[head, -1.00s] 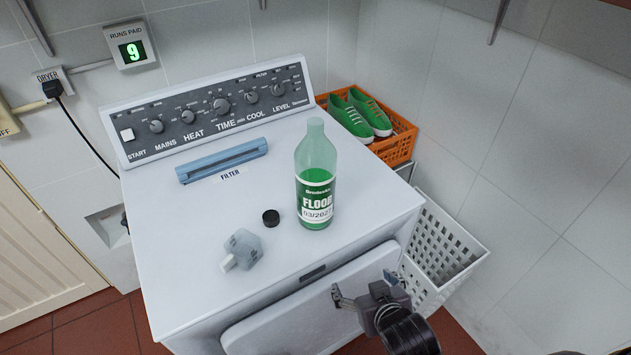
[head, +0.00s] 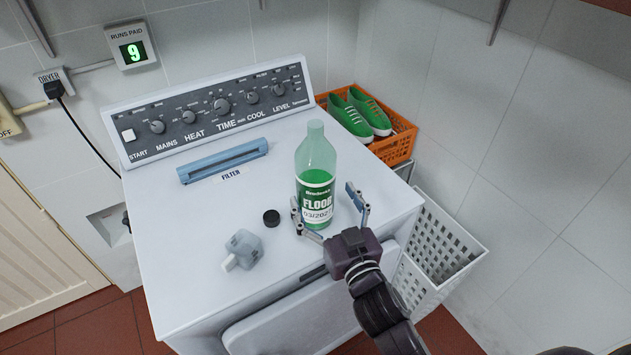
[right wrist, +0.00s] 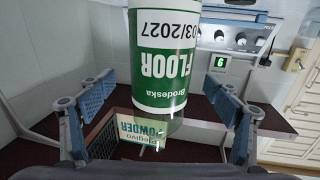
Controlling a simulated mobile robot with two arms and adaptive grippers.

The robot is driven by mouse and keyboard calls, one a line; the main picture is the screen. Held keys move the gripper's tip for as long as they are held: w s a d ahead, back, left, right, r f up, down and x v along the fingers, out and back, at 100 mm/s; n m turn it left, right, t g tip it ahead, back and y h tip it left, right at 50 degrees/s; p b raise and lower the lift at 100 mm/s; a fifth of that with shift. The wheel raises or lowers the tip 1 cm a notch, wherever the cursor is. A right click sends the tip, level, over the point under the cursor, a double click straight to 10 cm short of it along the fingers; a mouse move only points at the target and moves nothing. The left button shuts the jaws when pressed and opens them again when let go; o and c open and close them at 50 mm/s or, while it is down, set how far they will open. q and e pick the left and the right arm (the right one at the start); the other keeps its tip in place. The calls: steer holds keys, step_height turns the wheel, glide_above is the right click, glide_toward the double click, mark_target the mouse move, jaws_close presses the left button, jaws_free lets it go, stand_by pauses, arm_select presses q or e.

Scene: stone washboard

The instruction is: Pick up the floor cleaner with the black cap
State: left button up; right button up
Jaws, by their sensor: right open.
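A clear green bottle (head: 316,170) labelled FLOOR stands upright on top of the white dryer, partly filled with green liquid. Its top is pale green and carries no black cap. A small black cap (head: 271,217) lies on the dryer just left of the bottle. My right gripper (head: 325,206) is open, its fingers to either side of the bottle's lower part, with no clear contact. In the right wrist view the bottle (right wrist: 163,65) appears upside down between the spread fingers (right wrist: 158,112). My left gripper is not in view.
A blue filter handle (head: 225,162) is behind. An orange crate (head: 402,145) with green shoes and a white basket (head: 440,250) stand at right. A POWDER label (right wrist: 148,132) shows in the wrist view.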

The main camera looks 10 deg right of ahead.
steer(key=w, duration=0.1)
steer(key=w+p, duration=0.1)
steer(key=w+r, duration=0.1)
steer(key=shift+w+a+p, duration=0.35)
steer(key=shift+p, duration=0.05)
steer(key=shift+w+f, duration=0.2)
steer(key=shift+w, duration=0.35)
steer(key=shift+c, duration=0.5)
steer(key=c, duration=1.8)
steer(key=shift+r, duration=0.2)
steer(key=shift+c, duration=0.8)
